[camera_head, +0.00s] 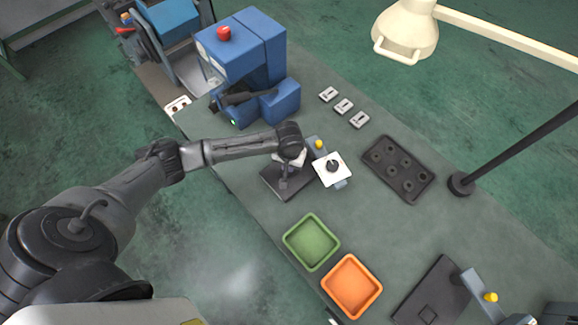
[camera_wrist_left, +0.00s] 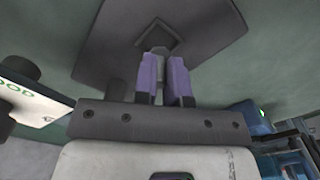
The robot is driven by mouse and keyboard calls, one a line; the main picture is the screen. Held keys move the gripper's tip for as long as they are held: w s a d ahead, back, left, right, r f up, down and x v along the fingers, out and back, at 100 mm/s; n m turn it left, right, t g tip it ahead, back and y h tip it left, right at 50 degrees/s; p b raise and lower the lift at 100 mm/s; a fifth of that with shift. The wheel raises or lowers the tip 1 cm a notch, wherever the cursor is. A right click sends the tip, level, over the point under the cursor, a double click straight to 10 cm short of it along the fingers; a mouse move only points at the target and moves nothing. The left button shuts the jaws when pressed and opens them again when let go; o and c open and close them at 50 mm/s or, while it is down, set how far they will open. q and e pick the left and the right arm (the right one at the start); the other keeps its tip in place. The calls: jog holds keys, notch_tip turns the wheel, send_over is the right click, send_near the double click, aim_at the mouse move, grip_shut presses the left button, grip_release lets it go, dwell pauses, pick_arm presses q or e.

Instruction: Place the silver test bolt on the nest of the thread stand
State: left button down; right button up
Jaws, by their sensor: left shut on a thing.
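A gauge stand (camera_head: 267,187) with a dark base plate, a blue-grey column, a yellow knob and a white dial box (camera_head: 333,168) is at the middle of the bench. I cannot read which stand it is. My left gripper (camera_head: 284,188) is over its plate. In the left wrist view, the purple fingers of the gripper (camera_wrist_left: 166,82) are shut on a small grey piece, the silver test bolt (camera_wrist_left: 158,65), mostly hidden between them. The bolt is in line with the square nest (camera_wrist_left: 146,33) on the dark plate; I cannot tell whether they touch. My right gripper is not seen.
A green tray (camera_head: 291,240) and an orange tray (camera_head: 379,292) lie nearer on the bench. A black holed tray (camera_head: 371,157) is to the right. A blue machine (camera_head: 265,42) stands behind. A second stand (camera_head: 418,290) is at lower right. A lamp (camera_head: 405,27) overhangs.

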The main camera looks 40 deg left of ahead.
pick_arm(q)
jog(key=shift+f, duration=0.95)
jog(key=c, duration=1.2)
grip_release()
jog(key=shift+f, duration=0.1)
